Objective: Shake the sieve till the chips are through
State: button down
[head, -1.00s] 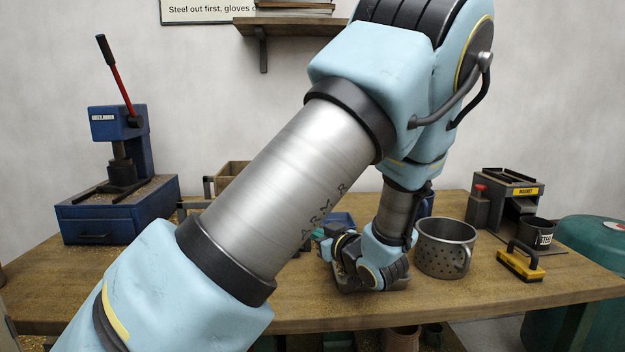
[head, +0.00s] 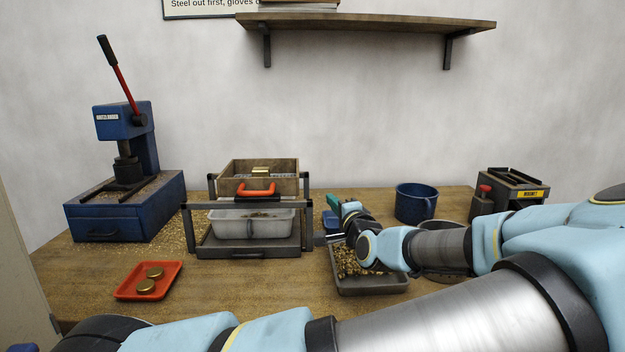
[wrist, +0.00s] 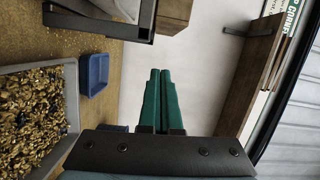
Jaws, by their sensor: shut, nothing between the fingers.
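The sieve (head: 285,184) is a wooden-sided box in a dark frame at the middle of the bench, with an orange handle (head: 256,189) on its front. A small brass-coloured piece (head: 261,171) shows inside it; its mesh is hidden. A pale bin (head: 230,226) with some dark material in it sits below. My gripper (head: 331,202) is shut and empty, to the right of the sieve frame and apart from it. In the wrist view its green fingers (wrist: 160,82) are together, and a wooden edge of the sieve (wrist: 174,12) shows beyond them.
A grey tray of brass chips (head: 345,282) stands under my wrist, beside a small blue tray (wrist: 93,73). A red tray (head: 130,292) with brass discs lies front left.

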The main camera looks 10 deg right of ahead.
aim_at(283, 187)
jog(key=w+a+m+p, duration=0.1)
jog(key=w+a+p, duration=0.3)
jog(key=w, duration=0.6)
jog(key=shift+w+r+p, duration=0.35)
jog(key=shift+r+p, duration=0.1)
jog(key=shift+p, duration=0.4)
jog(key=a, duration=0.4)
jog(key=w+a+b, duration=0.1)
jog(key=a, duration=0.1)
jog(key=shift+w+a, duration=0.1)
jog(key=shift+a, duration=0.25)
